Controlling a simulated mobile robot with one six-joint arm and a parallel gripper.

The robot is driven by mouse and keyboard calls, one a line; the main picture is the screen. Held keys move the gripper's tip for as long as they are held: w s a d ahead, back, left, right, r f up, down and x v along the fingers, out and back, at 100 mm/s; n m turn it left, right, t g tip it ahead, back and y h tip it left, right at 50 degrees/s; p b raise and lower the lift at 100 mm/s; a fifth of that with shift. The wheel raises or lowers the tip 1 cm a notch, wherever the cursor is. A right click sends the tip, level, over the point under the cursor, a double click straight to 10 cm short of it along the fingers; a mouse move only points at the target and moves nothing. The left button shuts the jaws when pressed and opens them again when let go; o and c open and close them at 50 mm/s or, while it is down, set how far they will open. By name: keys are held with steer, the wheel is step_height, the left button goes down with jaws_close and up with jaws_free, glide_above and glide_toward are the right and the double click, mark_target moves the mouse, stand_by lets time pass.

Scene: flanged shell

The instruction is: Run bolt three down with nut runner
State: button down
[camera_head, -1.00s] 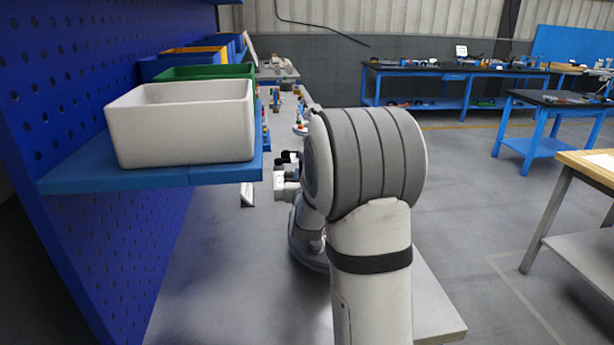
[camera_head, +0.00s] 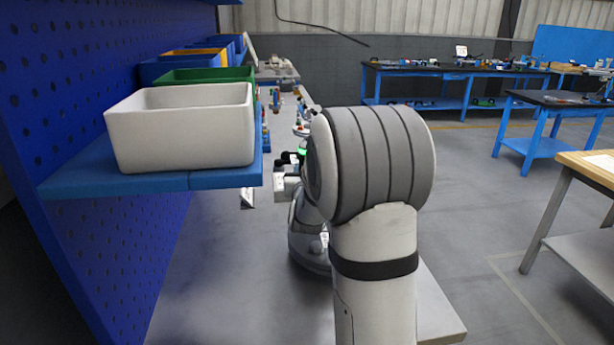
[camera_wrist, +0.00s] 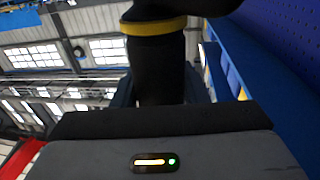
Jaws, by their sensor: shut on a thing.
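The nut runner shows large in the wrist view as a dark grip (camera_wrist: 157,72) with a yellow ring, above a grey-black block with a lit orange bar and a green dot. In the head view only small dark parts of the nut runner (camera_head: 284,158) show, with a green light. My gripper (camera_head: 286,182) is shut on it, left of my arm's big grey joint; its fingertips are mostly hidden. A pale rounded body with a wide rim (camera_head: 308,256), perhaps the flanged shell, stands below, partly behind my arm. Bolt three and the tool's tip cannot be made out.
A blue shelf (camera_head: 150,182) on the pegboard at left carries a white bin (camera_head: 182,130), a green bin (camera_head: 205,74) and others, close to my gripper. The grey bench (camera_head: 215,290) is clear in front. Small items stand further back along it.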

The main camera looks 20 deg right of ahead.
steer(key=shift+r+p, duration=0.5)
steer(key=shift+r, duration=1.6)
